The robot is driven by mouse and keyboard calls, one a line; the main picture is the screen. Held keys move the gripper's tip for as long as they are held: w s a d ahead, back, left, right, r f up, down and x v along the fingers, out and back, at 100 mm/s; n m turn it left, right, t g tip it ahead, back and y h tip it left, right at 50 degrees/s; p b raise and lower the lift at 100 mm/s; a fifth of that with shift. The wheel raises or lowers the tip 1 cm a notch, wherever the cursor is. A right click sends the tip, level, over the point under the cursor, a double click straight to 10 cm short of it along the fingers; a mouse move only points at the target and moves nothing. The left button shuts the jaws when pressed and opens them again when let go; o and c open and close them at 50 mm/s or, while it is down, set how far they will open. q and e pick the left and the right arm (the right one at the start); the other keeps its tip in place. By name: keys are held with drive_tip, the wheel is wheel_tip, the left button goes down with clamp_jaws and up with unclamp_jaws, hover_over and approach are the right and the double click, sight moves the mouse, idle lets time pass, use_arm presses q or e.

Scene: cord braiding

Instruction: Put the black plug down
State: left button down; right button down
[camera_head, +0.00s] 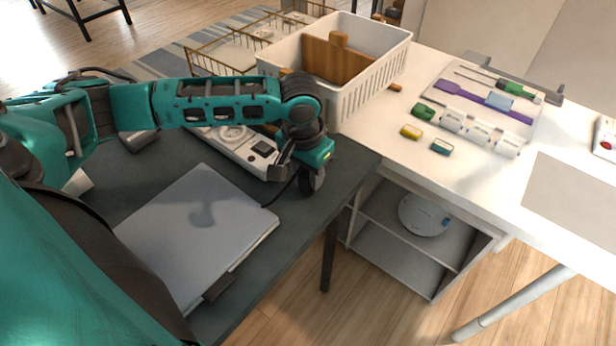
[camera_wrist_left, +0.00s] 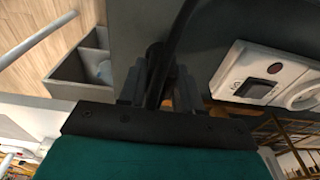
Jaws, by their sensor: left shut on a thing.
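My left gripper (camera_head: 312,182) points down over the dark table (camera_head: 345,170), close to its right edge. It is shut on the black plug (camera_wrist_left: 155,72), which shows between the fingers in the left wrist view. A black cord (camera_wrist_left: 181,28) runs up from the plug there, and in the head view a cord (camera_head: 285,190) runs from the gripper toward the laptop. In the head view the gripper hides the plug, and I cannot tell whether the plug touches the table. My right gripper is in neither view.
A white socket strip (camera_head: 236,146) with a red button lies left of the gripper. A closed grey laptop (camera_head: 190,240) lies in front. A white basket (camera_head: 372,85) stands behind on the white table (camera_head: 385,140), with several tools and small blocks.

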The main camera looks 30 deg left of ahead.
sight(304, 176)
use_arm(q)
drive_tip(key=shift+f, duration=0.65)
drive_tip(key=c, duration=0.8)
unclamp_jaws()
drive_tip(key=shift+f, duration=0.1)
drive_tip(key=r, duration=0.4)
drive_tip(key=s+r+p, duration=0.1)
drive_tip(key=r, duration=0.3)
drive_tip(key=r+p, duration=0.1)
drive_tip(key=r, duration=0.3)
drive_tip(key=shift+s+r, duration=0.15)
drive_tip(key=shift+s, duration=0.05)
